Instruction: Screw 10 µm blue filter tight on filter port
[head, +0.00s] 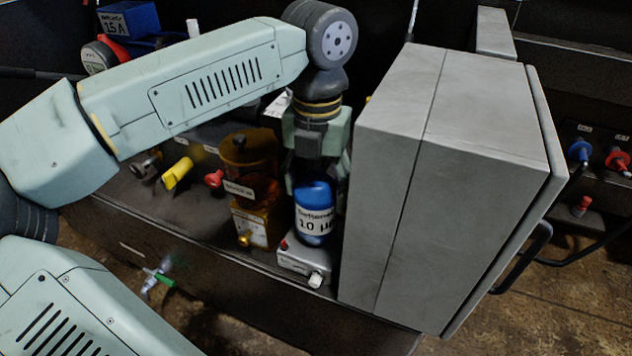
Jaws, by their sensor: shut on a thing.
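The blue filter (313,194) with a white label reading 10 µ stands upright in the middle of the head view. My gripper (318,170) points down over it and is shut on its upper part. The filter's lower end is at a small light grey block with a white knob, which looks like the filter port (303,262). The filter appears to sit on this block, but I cannot tell whether the threads are engaged or how tight it is. The gripper's fingers partly hide the filter's top.
A large grey cabinet (440,170) stands close to the right of my gripper. An amber container (250,190) stands just left of the filter. A yellow handle (177,173) and a red knob (214,179) lie further left. A green-handled valve (160,279) sits at the front.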

